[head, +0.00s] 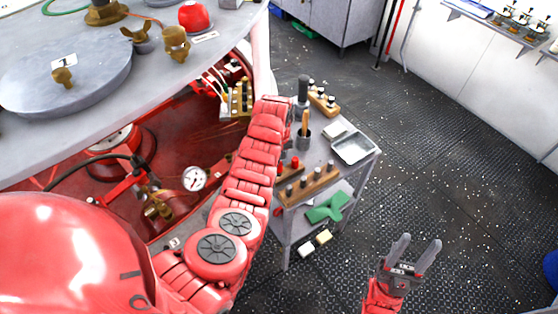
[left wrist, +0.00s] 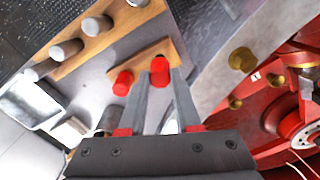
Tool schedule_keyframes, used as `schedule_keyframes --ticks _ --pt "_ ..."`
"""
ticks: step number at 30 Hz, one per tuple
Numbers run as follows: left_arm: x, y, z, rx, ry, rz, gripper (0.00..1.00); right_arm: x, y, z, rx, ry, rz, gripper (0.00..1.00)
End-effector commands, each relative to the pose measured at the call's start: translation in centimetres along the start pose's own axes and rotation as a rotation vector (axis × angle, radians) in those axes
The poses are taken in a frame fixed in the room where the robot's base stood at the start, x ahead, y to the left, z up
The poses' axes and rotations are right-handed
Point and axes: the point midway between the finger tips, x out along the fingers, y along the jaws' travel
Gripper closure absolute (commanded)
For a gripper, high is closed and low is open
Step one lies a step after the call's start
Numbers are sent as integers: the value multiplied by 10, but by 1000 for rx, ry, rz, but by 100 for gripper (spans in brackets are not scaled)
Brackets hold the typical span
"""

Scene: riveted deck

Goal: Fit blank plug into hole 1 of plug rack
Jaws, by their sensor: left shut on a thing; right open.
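In the left wrist view my left gripper (left wrist: 164,82) is shut on a red plug (left wrist: 160,71), over or at a small wooden block (left wrist: 148,60). A second red plug (left wrist: 123,83) stands beside it. In the head view my arm hides the left fingertips and part of this block; a red plug (head: 295,162) shows beside the arm. A long wooden rack (head: 322,183) with several grey plugs stands nearer; it also shows in the left wrist view (left wrist: 112,27). I cannot make out hole numbers or which plug is blank. My right gripper (head: 414,249) is open and empty over the floor.
The grey cart (head: 345,187) also holds a metal tray (head: 356,148), a cup (head: 303,137) and a far wooden block (head: 323,103). The red machine (head: 108,210) is close left. Floor to the right is clear.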

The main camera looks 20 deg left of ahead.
Motion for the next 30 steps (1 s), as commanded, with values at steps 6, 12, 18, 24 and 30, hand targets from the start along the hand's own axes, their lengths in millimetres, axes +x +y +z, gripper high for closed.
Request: schedule_keyframes --ticks 6,12,18,24,30 --pt "4 0 0 0 0 0 100 -3 0 0 0 0 0 50" --pt "8 0 0 0 0 0 100 -6 0 1 0 0 0 50" --pt "12 0 0 0 0 0 100 -8 0 1 0 0 0 50" --pt "16 0 0 0 0 0 100 -11 -1 2 0 0 0 50" --pt "20 0 0 0 0 0 100 -14 -1 2 0 0 0 50"
